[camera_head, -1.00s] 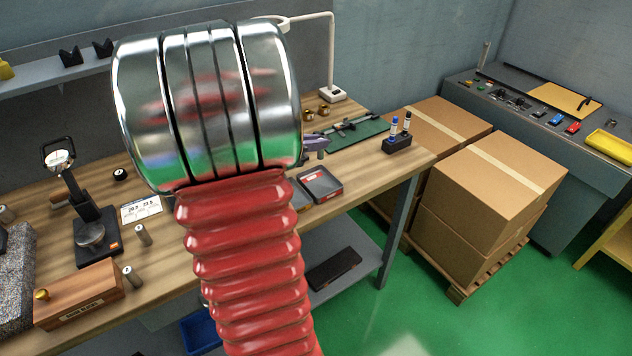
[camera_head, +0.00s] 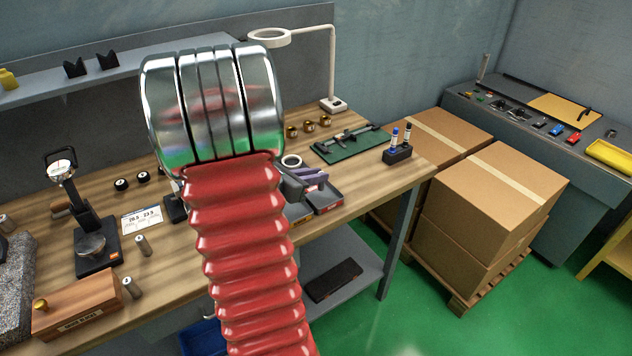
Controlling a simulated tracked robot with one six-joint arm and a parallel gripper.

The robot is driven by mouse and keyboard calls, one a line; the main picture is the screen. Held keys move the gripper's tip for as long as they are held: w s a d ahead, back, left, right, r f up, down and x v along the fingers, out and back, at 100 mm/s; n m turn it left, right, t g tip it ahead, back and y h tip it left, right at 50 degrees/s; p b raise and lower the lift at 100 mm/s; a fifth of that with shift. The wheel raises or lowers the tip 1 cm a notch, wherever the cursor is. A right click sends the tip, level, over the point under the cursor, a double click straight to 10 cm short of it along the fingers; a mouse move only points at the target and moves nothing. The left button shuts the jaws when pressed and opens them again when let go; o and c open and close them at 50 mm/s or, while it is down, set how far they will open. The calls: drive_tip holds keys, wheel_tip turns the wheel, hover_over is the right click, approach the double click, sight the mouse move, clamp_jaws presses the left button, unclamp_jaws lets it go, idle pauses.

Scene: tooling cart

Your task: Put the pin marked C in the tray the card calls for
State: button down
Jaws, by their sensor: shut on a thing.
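My gripper (camera_head: 303,182) shows only in part, behind my red and chrome arm. It is low over the trays at the bench's right front, shut on what seems to be a pin; the held piece is mostly hidden and its mark cannot be read. One dark grey tray (camera_head: 327,204) lies below and right of the gripper. A second tray (camera_head: 298,213) beside it is partly covered by my arm. A white card (camera_head: 142,219) with printed figures, too small to read surely, stands on the bench.
A dial gauge stand (camera_head: 92,225), a wooden box (camera_head: 80,305) and a granite block (camera_head: 18,285) occupy the left. A green mat (camera_head: 345,146) with a caliper, brass pieces (camera_head: 309,126) and a marker holder (camera_head: 397,154) lie behind and right of the trays. Cartons (camera_head: 500,190) stand beyond.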

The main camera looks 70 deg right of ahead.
drive_tip(key=shift+f, duration=1.25)
drive_tip(key=shift+f, duration=0.1)
drive_tip(key=c, duration=1.7)
unclamp_jaws()
drive_tip(key=shift+w+a+r, duration=0.2)
drive_tip(key=v, duration=1.1)
drive_tip(key=shift+a+r, duration=0.15)
drive_tip(key=shift+a, duration=0.1)
drive_tip(key=shift+w, duration=0.1)
